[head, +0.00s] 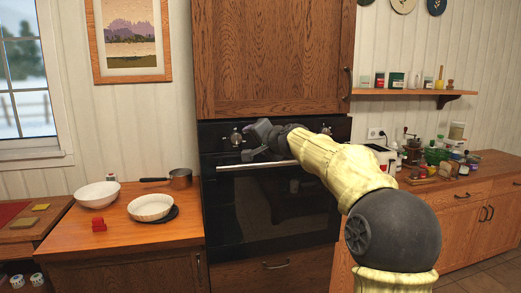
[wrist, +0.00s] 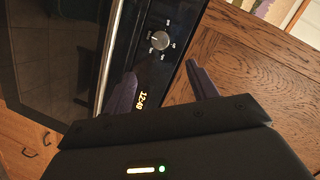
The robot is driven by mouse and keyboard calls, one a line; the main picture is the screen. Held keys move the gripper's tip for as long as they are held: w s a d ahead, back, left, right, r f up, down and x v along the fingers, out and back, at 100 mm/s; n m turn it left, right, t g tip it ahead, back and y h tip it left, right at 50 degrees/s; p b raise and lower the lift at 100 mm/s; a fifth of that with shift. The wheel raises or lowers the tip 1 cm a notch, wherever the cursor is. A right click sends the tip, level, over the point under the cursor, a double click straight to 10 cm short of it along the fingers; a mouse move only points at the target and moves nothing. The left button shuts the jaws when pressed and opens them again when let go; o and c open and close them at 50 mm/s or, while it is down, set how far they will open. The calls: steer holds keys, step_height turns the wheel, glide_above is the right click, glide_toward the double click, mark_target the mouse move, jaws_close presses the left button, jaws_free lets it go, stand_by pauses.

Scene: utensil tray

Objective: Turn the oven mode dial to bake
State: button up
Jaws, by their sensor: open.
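The black oven (head: 225,200) has a round silver dial (head: 236,138) at the left of its control panel and another dial (head: 326,130) at the right. My gripper (head: 246,142) is open and empty just right of the left dial. In the wrist view, the left dial (wrist: 159,41) shows whole, beyond my open fingers (wrist: 161,69) and not between them. Small white marks ring the dial; they are too small to read. I cannot tell which setting it points to. A lit clock (wrist: 141,98) reads 12:48.
The oven's bar handle (head: 257,165) runs just below the panel, close to my gripper. A wooden cabinet (head: 270,60) is above. Jars crowd the right counter.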

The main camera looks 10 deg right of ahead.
steer(key=shift+b+v, duration=0.5)
steer(key=shift+v, duration=1.25)
steer(key=s+a+f+n+g, duration=0.1)
steer(key=s+a+f+g, duration=0.1)
steer(key=f, duration=0.5)
steer(key=s+a+f+n+g, duration=0.1)
steer(key=s+a+f+g, duration=0.1)
steer(key=f, duration=0.4)
steer(key=s+a+f+n+g+h, duration=0.15)
steer(key=s+f+n+g, duration=0.3)
steer(key=s+f, duration=1.2)
steer(key=s+d+f+n+g+h, duration=0.1)
steer(key=s+f+n+g+h, duration=0.2)
steer(key=s+f, duration=1)
step_height(320, 180, up, 16)
steer(key=s+g+y+p, duration=0.1)
steer(key=p, duration=1.2)
steer(key=shift+f, duration=0.2)
steer(key=shift+s, duration=0.1)
steer(key=shift+c, duration=0.2)
